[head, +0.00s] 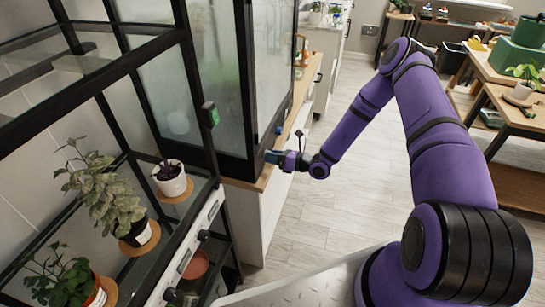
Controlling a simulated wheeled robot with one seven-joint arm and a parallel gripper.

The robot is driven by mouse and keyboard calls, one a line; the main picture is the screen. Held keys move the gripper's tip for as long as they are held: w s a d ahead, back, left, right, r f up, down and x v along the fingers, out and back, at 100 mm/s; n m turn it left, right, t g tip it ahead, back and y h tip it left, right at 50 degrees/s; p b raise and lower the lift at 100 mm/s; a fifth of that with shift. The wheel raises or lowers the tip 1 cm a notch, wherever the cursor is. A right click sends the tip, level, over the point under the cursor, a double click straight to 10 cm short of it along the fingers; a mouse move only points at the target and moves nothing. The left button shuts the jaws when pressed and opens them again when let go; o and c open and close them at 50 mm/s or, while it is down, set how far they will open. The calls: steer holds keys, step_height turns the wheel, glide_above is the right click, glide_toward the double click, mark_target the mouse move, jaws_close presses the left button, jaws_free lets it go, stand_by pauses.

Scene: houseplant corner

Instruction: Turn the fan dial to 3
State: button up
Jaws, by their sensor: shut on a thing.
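My gripper (273,157) is at the end of the purple arm, against the lower black frame of the tall glass cabinet (262,65). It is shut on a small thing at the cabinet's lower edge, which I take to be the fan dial. The jaws hide the dial, so its pointer and number marks cannot be read. A small blue knob (279,130) shows on the cabinet frame just above and right of my gripper.
A wooden-topped counter (299,112) runs behind my gripper. Tables with plants stand at right. The floor (290,215) between is clear.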

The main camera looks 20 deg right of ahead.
steer(key=m, duration=1.1)
steer(key=m+y, duration=0.1)
steer(key=m, duration=1)
steer(key=shift+d+m+g, duration=0.1)
steer(key=shift+m+g, duration=0.2)
steer(key=shift+m, duration=0.1)
stand_by(0.3)
steer(key=o, duration=0.9)
steer(key=shift+d, duration=0.1)
steer(key=v, duration=1)
steer(key=shift+s+d+f, duration=0.1)
steer(key=shift+s+d, duration=0.1)
steer(key=shift+d, duration=0.1)
